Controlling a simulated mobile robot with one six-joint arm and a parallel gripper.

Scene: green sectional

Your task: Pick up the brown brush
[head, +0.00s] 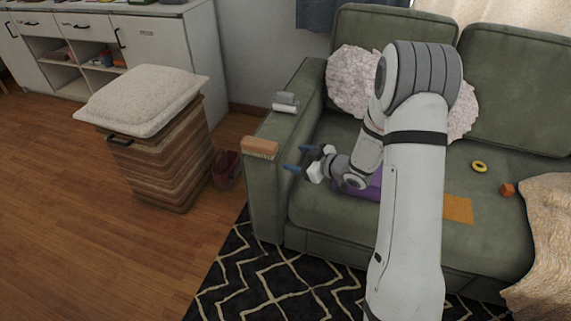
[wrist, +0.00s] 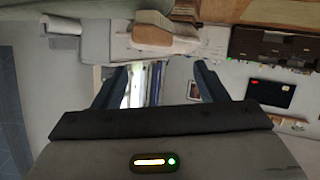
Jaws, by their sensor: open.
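The brown brush (head: 259,146) lies on top of the left sofa armrest, near its front end, with its pale bristles below the brown back. My gripper (head: 298,159) is just right of the brush in the head view, its two blue fingers apart and pointing toward the armrest. Nothing is between the fingers, and they do not appear to touch the brush. In the wrist view my gripper (wrist: 160,75) is also spread and empty. A tan and brown shape beyond the fingers there may be the brush, but I cannot tell for sure.
A grey and white object (head: 285,102) sits farther back on the armrest (head: 268,200). A woven basket (head: 160,165) with a cushion stands to the left. The seat holds a yellow ring (head: 479,166), an orange block (head: 507,189) and an orange sheet (head: 457,209).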

